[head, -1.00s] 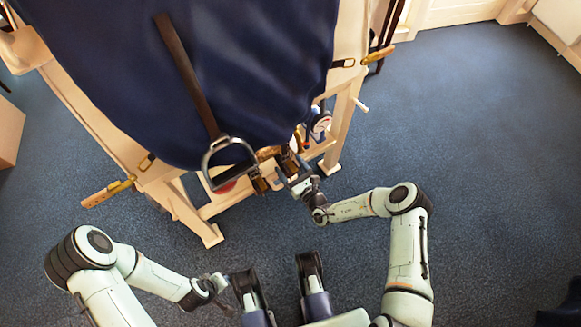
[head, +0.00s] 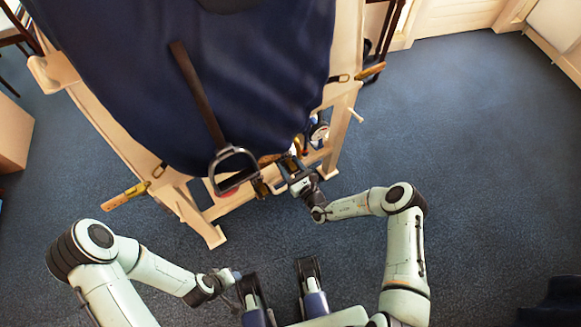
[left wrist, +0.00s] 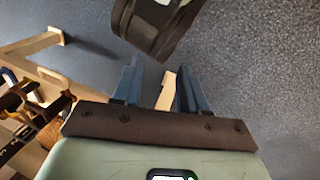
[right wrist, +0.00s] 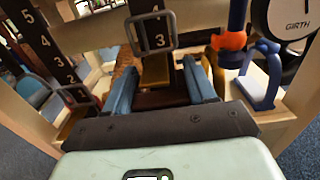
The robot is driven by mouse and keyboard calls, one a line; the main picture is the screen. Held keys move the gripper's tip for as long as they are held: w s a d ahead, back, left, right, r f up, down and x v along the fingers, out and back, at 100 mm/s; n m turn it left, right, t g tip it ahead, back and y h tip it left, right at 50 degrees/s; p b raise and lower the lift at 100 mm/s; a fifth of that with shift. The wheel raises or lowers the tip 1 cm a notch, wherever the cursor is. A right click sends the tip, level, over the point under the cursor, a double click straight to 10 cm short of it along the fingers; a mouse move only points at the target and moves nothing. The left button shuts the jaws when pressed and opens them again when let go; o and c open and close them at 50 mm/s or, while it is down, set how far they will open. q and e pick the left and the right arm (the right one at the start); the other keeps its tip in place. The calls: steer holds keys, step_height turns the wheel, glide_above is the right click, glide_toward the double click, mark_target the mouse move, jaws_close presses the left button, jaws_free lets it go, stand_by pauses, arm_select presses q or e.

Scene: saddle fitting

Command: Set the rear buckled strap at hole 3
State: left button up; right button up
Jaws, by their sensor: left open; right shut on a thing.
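In the right wrist view a dark strap with white numbers (right wrist: 149,22) hangs at top centre, its metal buckle frame (right wrist: 174,30) around it near the number 3. My right gripper (right wrist: 160,82) is shut on the lower end of this strap, where a yellowish tab and brown band show between the blue fingers. A second numbered strap (right wrist: 45,45) with its own buckle (right wrist: 77,95) hangs to the left. I cannot tell from the picture which strap is the rear one, nor where the buckle pin sits.
A dark blue saddle cover (head: 240,80) lies over a pale wooden stand (head: 195,205). A stirrup (head: 235,170) hangs in front of the straps. A dial marked GIRTH (right wrist: 297,22) and a blue-and-orange fixture (right wrist: 231,42) stand close on the right.

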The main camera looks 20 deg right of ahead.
arm_select(q)
steer(key=shift+f, duration=0.1)
arm_select(e)
steer(key=shift+f, duration=0.1)
steer(key=o, duration=1.5)
steer(key=shift+s, duration=0.1)
arm_select(q)
steer(key=s+d+r+g+p, duration=0.1)
steer(key=s+d+r+p, duration=0.1)
steer(key=s+r, duration=0.1)
steer(key=shift+s+r+g+h+p, duration=0.3)
steer(key=shift+s+r+p, duration=0.1)
steer(key=shift+s, duration=0.45)
arm_select(e)
steer(key=v, duration=1.3)
steer(key=shift+s, duration=0.1)
